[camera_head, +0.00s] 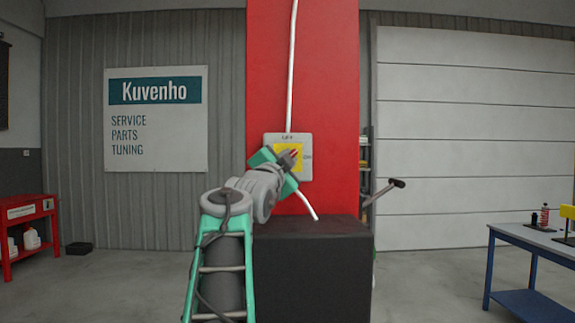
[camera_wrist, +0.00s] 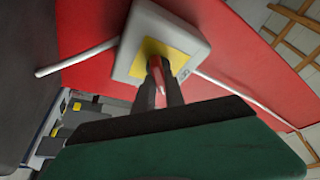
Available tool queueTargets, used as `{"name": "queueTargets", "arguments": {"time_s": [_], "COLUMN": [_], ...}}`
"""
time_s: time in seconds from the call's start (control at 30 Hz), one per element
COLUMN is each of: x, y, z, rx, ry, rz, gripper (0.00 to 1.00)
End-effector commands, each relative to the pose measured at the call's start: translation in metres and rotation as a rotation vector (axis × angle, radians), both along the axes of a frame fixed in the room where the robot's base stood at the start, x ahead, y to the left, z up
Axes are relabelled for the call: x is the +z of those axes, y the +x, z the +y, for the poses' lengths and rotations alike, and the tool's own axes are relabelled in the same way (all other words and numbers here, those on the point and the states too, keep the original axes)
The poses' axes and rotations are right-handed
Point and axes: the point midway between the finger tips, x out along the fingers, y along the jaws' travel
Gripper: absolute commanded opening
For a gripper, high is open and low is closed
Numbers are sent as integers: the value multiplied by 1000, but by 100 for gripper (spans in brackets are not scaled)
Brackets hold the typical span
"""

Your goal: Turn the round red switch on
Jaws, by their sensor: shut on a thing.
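The round red switch (camera_head: 295,153) sits on a yellow plate (camera_head: 279,150) in a pale square box (camera_head: 306,172) on the red pillar. My gripper (camera_head: 292,160) is at the front of the box and covers much of the switch. In the wrist view, the two dark fingers (camera_wrist: 160,80) are shut on the red switch (camera_wrist: 158,72), with a red strip showing between them. The gripper looks tilted relative to the box. The yellow plate (camera_wrist: 177,62) shows behind the fingers. The switch's exact turn angle is hard to tell.
The red pillar (camera_head: 325,90) carries a white conduit (camera_head: 292,60) above the box. A dark block (camera_head: 312,265) stands below in front of the pillar. A blue table (camera_head: 530,240) is at the right, a red cart (camera_head: 25,235) at the left.

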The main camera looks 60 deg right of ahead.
Motion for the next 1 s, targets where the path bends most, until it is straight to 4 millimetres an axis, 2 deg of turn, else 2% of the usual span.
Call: {"name": "queueTargets", "arguments": {"time_s": [0.6,1.0], "x": [3,3], "y": [2,1], "z": [0,0], "rx": [1,1], "ry": [247,322], "rz": [-483,-631], "gripper": [0,0]}}
